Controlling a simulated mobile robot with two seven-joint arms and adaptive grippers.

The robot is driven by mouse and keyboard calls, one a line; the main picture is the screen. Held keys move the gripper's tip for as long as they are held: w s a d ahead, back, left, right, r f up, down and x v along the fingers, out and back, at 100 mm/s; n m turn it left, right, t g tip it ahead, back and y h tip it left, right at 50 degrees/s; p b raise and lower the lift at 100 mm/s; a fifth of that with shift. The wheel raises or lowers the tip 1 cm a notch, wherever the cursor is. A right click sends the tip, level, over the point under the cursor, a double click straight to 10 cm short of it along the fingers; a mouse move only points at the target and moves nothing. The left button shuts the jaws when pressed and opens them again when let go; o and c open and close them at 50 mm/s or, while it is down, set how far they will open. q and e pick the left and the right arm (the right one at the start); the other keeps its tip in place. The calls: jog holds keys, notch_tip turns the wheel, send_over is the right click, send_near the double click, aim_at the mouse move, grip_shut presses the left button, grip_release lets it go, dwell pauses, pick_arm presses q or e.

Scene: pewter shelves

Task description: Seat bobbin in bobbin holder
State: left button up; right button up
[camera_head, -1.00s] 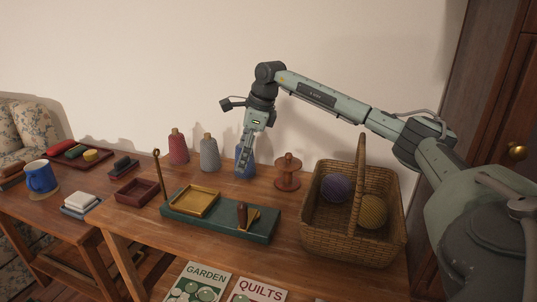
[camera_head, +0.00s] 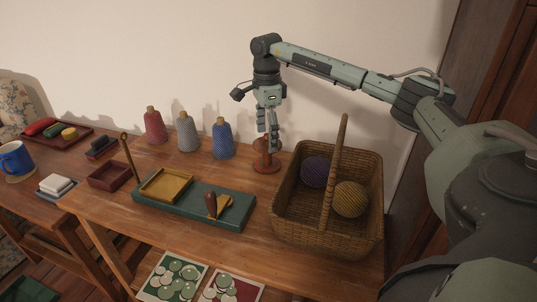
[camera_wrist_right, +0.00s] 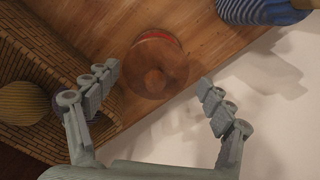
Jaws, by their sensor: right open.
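The bobbin, a reddish-brown wooden spool (camera_head: 267,164), stands upright on the table between the blue yarn cone and the basket. My right gripper (camera_head: 271,146) points down over it and partly hides it. In the right wrist view the bobbin (camera_wrist_right: 155,62) shows from above between the spread fingers of the right gripper (camera_wrist_right: 159,77), with gaps on both sides. A teal board (camera_head: 185,208) carries a yellow tray (camera_head: 166,185), a dark brown handle-like piece (camera_head: 211,205) and a thin upright post (camera_head: 126,153). Which part is the bobbin holder, I cannot tell. My left gripper is not in view.
A wicker basket (camera_head: 281,222) with two yarn balls and a tall handle stands close right of the bobbin. Blue (camera_head: 222,140), grey (camera_head: 187,133) and red (camera_head: 155,128) yarn cones stand left of it along the wall. Table between cones and board is clear.

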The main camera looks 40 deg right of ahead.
aim_at(267, 144)
jog(key=f, duration=0.4)
jog(key=shift+s+a+f, duration=0.15)
jog(key=shift+s+f, duration=0.05)
jog(key=shift+s, duration=0.05)
jog(key=shift+c, duration=0.2)
jog(key=c, duration=1)
